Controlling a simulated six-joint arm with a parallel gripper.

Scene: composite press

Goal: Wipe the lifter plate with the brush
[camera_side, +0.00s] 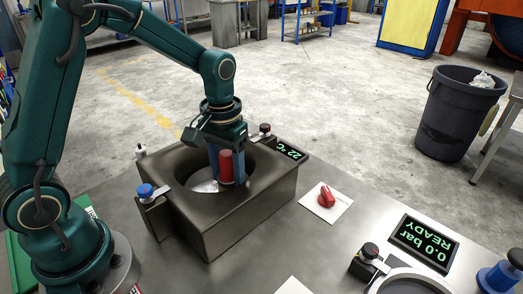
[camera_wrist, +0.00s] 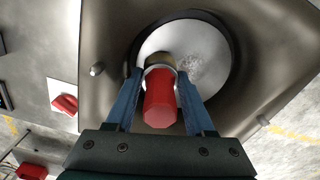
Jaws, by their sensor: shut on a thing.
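The brush (camera_side: 226,166) has a red handle, and my gripper (camera_side: 227,172) is shut on it inside the round opening of the metal press block. In the wrist view the red brush handle (camera_wrist: 160,103) stands between the two blue fingers of my gripper (camera_wrist: 160,95), with a brass-coloured collar at its far end. The lifter plate (camera_wrist: 195,55) is the pale disc at the bottom of the opening, with a grainy speckled patch to the right of the brush. In the side view only a sliver of the plate (camera_side: 203,187) shows. Whether the bristles touch it is hidden.
A red object (camera_side: 326,195) lies on a white sheet to the right. A pressure display (camera_side: 424,243) stands front right.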

